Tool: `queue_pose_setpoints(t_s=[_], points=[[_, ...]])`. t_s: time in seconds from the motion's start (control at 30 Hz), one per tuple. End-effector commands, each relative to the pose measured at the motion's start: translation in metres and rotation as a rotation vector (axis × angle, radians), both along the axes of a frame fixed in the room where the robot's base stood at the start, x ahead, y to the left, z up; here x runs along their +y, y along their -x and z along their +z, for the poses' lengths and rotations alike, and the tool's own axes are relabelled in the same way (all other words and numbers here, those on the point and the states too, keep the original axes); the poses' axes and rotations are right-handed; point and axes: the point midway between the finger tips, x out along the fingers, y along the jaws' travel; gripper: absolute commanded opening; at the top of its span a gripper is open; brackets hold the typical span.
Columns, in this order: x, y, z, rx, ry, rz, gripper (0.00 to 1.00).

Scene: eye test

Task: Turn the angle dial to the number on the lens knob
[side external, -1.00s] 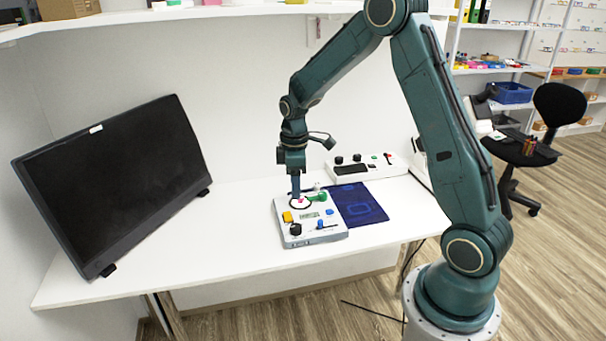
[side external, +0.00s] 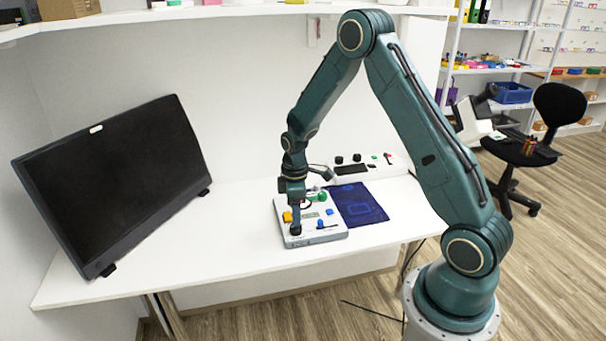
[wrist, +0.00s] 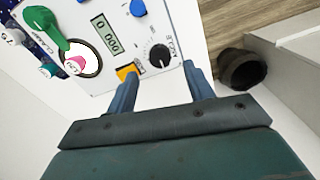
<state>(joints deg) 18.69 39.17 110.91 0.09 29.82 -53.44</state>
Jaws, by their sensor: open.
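The angle dial (wrist: 159,54) is a black knob with a white pointer line and "ANGLE" printed beside it. My gripper (wrist: 159,71) is open in the wrist view, with its two blue fingertips either side of the space just in front of the dial. In the side external view my gripper (side external: 296,222) is over the front left corner of the white device (side external: 322,236), at the black dial. Contact cannot be told. A whitish knob (wrist: 12,36) with a mark on it shows at the left edge of the wrist view; I cannot read it surely as the lens knob's number.
The device also bears a display (wrist: 106,34), a yellow-orange button (wrist: 127,72), a blue knob (wrist: 138,8), a green clamp lever (wrist: 46,24) and a ringed pink part (wrist: 77,62). A dark blue mat (side external: 358,206) lies beside it. A monitor (side external: 112,180) stands left.

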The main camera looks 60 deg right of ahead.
Motion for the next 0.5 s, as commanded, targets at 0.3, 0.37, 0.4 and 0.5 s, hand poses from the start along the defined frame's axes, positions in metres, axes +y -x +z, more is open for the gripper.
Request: queue_pose_setpoints(t_s=[0.3, 0.37, 0.4, 0.5], points=[[0.0, 0.0, -0.039, 0.001, 0.0, 0.0, 0.52], [0.0, 0.0, -0.044, 0.001, 0.0, 0.0, 0.52], [0.0, 0.0, -0.046, 0.001, 0.0, 0.0, 0.52], [0.0, 0.0, -0.05, 0.0, 0.0, 0.0, 0.52]])
